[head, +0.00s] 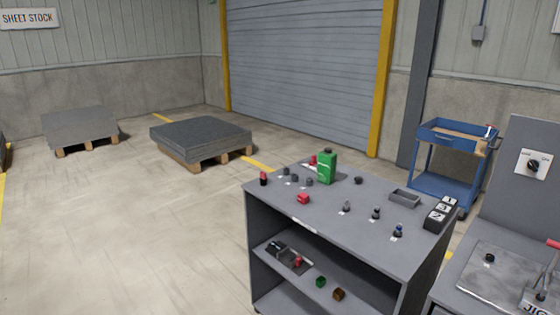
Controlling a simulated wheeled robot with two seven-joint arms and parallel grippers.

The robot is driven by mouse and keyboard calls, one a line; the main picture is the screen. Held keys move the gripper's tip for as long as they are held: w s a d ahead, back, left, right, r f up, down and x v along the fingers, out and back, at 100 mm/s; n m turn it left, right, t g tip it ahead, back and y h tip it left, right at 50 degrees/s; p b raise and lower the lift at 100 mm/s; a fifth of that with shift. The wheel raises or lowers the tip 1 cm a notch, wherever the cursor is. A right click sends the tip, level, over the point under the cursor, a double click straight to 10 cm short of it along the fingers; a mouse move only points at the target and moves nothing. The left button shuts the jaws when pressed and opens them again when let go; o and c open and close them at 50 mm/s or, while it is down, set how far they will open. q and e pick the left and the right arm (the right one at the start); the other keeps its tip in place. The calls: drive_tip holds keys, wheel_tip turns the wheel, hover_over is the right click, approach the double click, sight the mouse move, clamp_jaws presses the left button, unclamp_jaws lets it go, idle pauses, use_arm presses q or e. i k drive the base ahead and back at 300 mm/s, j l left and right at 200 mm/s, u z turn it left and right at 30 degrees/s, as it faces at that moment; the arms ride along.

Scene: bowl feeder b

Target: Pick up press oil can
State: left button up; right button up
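A green can (327,168) with a dark cap stands upright towards the back of a grey workbench (345,226). It looks like the press oil can, but its label is too small to read. Small red and dark items stand close to its left, and a small dark knob-like item (358,180) sits to its right. Neither of my grippers shows in the head view.
The bench top also holds a red block (303,198), a grey tray (404,198) and numbered black blocks (440,214). A blue cart (450,165) stands behind on the right. A grey machine (515,250) adjoins the right.

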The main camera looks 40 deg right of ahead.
sight(327, 163)
drive_tip(key=i+z, duration=0.4)
drive_tip(key=i+j+z, duration=0.2)
drive_tip(key=z, duration=0.25)
drive_tip(key=i+j+z, duration=0.6)
drive_tip(key=z, duration=0.2)
